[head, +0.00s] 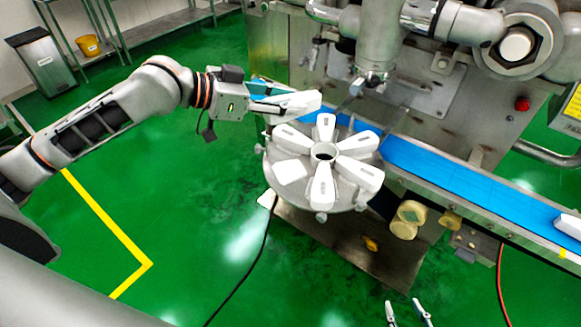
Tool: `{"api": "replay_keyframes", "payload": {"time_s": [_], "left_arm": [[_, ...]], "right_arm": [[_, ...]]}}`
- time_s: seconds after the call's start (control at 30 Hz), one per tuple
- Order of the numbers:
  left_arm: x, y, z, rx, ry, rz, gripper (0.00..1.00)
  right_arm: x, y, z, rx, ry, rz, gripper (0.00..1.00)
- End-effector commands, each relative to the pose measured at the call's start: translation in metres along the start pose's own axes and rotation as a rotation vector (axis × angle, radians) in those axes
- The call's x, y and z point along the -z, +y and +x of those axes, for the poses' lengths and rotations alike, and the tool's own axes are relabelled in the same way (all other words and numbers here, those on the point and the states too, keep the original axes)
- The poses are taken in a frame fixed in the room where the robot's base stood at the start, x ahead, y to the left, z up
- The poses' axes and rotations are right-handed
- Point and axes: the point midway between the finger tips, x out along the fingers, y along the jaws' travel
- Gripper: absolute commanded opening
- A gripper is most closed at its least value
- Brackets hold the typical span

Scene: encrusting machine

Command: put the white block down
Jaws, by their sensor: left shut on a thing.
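My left gripper (268,92) reaches in from the left and is shut on a white block (298,105). The block is held above the rear left edge of a round metal disc (338,204). Several white wedge-shaped pieces (358,173) lie in a ring on the disc around a central hub (323,152). My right gripper (406,313) shows only as two fingertips at the bottom edge. They are apart with nothing visible between them.
A blue conveyor belt (450,178) runs from behind the disc to the right, with another white piece (569,227) at its far end. The machine's steel nozzle (371,78) hangs behind the disc. Green floor (160,200) lies open at left.

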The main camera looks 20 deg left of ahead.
Motion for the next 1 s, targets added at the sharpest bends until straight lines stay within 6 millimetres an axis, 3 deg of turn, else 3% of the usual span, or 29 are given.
{"api": "replay_keyframes", "payload": {"time_s": [0.2, 0.5, 0.77, 1.0], "left_arm": [[-0.052, 0.001, 0.021, -0.002, -0.003, -0.007, 0.04], [-0.114, 0.001, 0.048, -0.002, -0.001, -0.006, 0.04], [-0.135, 0.001, 0.056, -0.001, 0.000, -0.002, 0.04], [-0.166, 0.001, 0.069, 0.000, -0.001, -0.004, 0.04]], "right_arm": [[-0.010, 0.000, 0.005, -0.001, -0.005, -0.001, 0.40], [-0.024, -0.002, 0.010, 0.000, -0.017, -0.001, 0.40], [-0.027, -0.002, 0.011, 0.000, -0.019, -0.001, 0.40], [-0.029, -0.002, 0.014, 0.000, -0.015, 0.000, 0.40]]}}
